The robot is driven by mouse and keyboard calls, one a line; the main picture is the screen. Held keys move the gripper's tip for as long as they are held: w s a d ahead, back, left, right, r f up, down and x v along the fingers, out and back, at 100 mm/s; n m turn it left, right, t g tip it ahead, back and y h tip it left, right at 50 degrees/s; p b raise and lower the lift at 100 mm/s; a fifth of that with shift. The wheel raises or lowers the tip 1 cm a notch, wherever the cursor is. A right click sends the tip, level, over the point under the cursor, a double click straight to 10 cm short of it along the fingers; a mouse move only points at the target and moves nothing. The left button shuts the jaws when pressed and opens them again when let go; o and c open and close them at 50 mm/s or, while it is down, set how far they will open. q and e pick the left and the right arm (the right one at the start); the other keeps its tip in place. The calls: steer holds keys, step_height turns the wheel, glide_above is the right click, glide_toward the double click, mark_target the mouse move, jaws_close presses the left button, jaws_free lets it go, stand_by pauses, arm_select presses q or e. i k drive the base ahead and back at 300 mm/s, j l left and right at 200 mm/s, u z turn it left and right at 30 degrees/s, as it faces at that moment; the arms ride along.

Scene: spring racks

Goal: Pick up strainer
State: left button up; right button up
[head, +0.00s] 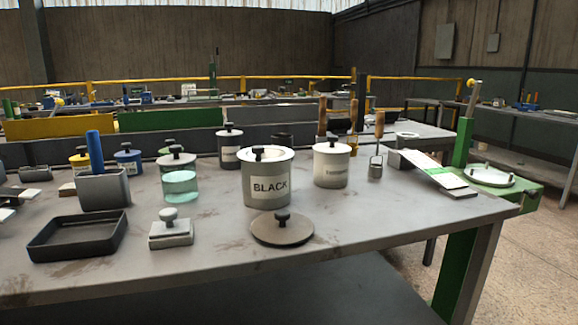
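The thing that best fits the strainer is a small grey metal cup (376,168) with a thin stem and a brown wooden handle on top. It stands upright at the right part of the workbench, right of a white-grey lidded can (331,165). Its mesh or holes are too small to tell. Neither of my grippers is in view.
The grey workbench (380,213) also bears a large can labelled BLACK (268,179), a loose round lid (282,230), a dark tray (78,238) and a glass jar (180,183). A tilted panel (437,172) lies right of the cup. The front right of the bench is clear.

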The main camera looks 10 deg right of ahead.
mark_target(265, 155)
steer(key=k+l, duration=0.2)
steer(key=l, duration=0.2)
steer(key=k+l, duration=0.25)
steer(key=l, duration=0.15)
steer(key=k+l, duration=0.2)
steer(key=l, duration=0.15)
steer(key=l+u, duration=0.05)
